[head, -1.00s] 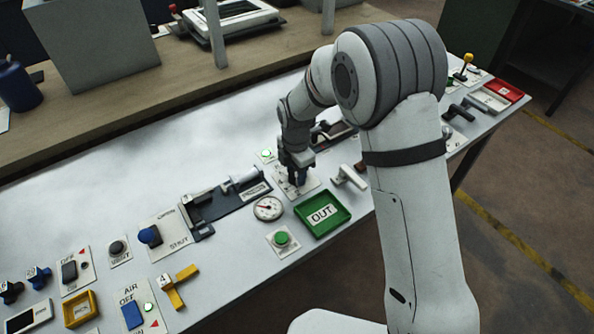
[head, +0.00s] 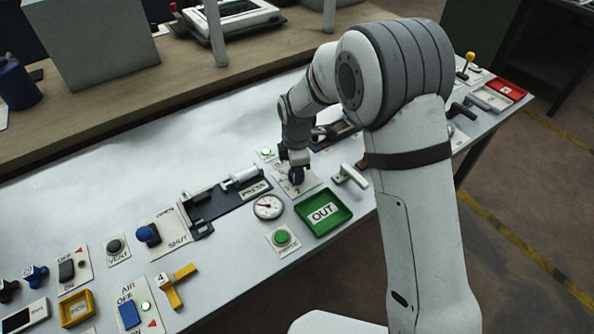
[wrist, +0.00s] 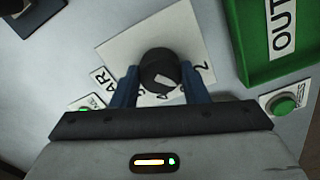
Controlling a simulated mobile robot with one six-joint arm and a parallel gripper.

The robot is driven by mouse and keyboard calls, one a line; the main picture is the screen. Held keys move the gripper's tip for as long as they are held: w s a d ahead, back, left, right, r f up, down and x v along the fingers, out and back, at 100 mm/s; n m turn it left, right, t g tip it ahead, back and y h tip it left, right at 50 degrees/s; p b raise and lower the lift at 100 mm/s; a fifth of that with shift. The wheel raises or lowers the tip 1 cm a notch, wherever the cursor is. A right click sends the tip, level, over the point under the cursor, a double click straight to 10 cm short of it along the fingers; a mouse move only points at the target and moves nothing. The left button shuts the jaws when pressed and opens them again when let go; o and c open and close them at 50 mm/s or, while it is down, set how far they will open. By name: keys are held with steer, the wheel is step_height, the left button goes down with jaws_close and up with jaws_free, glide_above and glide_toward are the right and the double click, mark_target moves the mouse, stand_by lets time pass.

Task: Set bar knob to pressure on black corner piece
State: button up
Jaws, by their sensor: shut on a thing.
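The bar knob (wrist: 158,68) is round and black with a pale mark on top. It sits on a white plate (wrist: 118,47) with a BAR label and printed digits, one of them a 2. My gripper (wrist: 160,84) is shut on the knob, a blue finger on each side. Which digit the mark points to is unclear. In the head view my gripper (head: 297,168) reaches down to the knob plate (head: 312,184). I cannot pick out a black corner piece for sure in either view.
The dark press fixture (head: 211,206) with a PRESS label lies left of the knob. A round gauge (head: 268,207), a green button (head: 281,237) and the green OUT tray (head: 341,209) are in front. A white lever handle (head: 351,175) stands close on the right.

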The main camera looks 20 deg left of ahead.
steer(key=shift+m+b, duration=0.3)
steer(key=shift+m, duration=1.4)
steer(key=o, duration=1)
step_height(320, 180, up, 8)
steer(key=shift+f, duration=0.25)
steer(key=shift+r, duration=0.15)
